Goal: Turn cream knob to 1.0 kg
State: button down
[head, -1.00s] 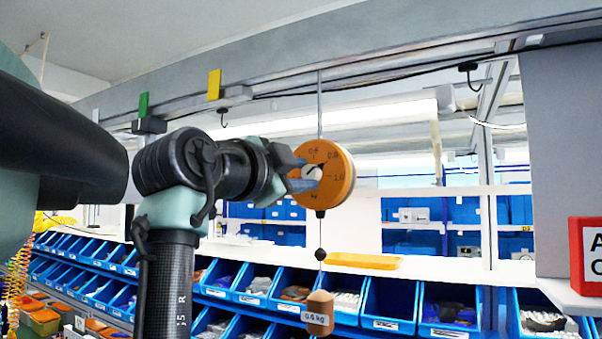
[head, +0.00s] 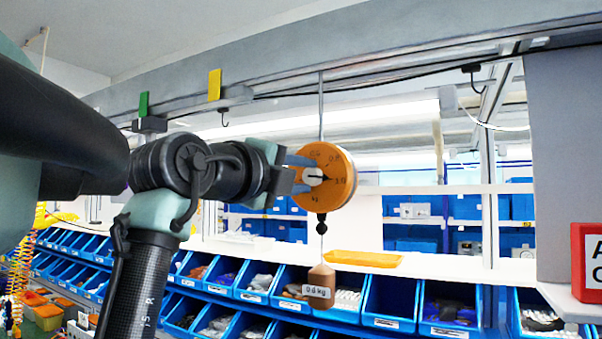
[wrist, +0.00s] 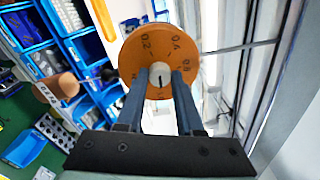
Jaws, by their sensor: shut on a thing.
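The cream knob (head: 313,176) sits at the centre of a round orange dial (head: 328,198). In the wrist view the knob (wrist: 160,72) shows a short dark line on its face. Figures are printed around the dial (wrist: 147,58), 0.2 and 0.4 among them; others are too small to read surely. My gripper (head: 308,174) comes from the left with its blue-grey fingers shut on the knob, one on each side, as the wrist view also shows. A brown weight (head: 320,275) with a kg label hangs below the dial, which itself hangs on a thin rod.
A grey beam with hooks (head: 472,68) runs above. Blue bins (head: 390,300) line the shelf behind, and an orange tray (head: 363,258) lies on the ledge. A red-framed sign (head: 588,262) stands at the right. The space right of the dial is free.

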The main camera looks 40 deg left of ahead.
jog(key=shift+m, duration=0.5)
jog(key=c, duration=0.5)
grip_release()
jog(key=shift+c, duration=0.2)
jog(key=shift+d, duration=0.1)
